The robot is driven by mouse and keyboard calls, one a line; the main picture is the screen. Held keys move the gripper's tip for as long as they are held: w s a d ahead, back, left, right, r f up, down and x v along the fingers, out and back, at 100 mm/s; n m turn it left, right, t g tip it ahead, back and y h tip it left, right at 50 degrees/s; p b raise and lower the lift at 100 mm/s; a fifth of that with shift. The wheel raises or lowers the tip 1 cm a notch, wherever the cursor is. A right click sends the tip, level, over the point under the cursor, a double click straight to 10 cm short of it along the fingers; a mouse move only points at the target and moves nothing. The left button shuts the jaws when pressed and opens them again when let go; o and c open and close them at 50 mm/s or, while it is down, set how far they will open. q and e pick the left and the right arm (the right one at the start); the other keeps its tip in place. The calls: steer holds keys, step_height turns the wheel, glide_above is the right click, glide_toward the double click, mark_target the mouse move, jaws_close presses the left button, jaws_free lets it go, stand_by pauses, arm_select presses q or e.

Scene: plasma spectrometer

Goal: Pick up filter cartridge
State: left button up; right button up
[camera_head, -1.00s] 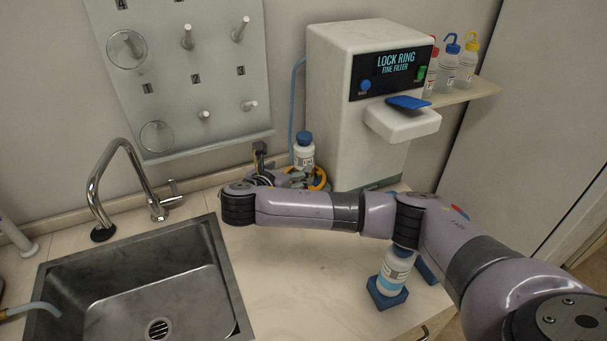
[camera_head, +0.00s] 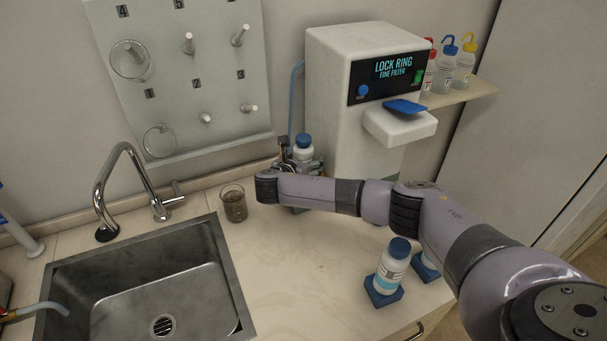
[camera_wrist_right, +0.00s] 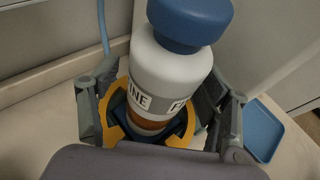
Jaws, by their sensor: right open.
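The filter cartridge appears to be the white bottle (camera_head: 303,153) with a blue cap, beside the white machine at the back of the counter. In the right wrist view the bottle (camera_wrist_right: 172,70) carries a label reading "FINE" and has an amber band low down. Its base sits within a yellow ring (camera_wrist_right: 180,139) and dark blue pieces. My right gripper (camera_head: 300,168) is at the bottle, its fingers open on both sides of the lower body; the wrist view shows the gripper (camera_wrist_right: 164,108) too. Contact cannot be judged. My left gripper is out of view.
The machine (camera_head: 345,100) reads "LOCK RING FINE FILTER". A beaker (camera_head: 233,204) stands near the sink (camera_head: 226,262). Another blue-capped bottle (camera_head: 391,268) stands in a blue base at the front right, with one partly hidden beside it. The middle counter is clear.

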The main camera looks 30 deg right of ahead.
steer(key=shift+c, duration=0.6)
jaws_close()
stand_by(0.4)
steer(key=shift+r, duration=0.1)
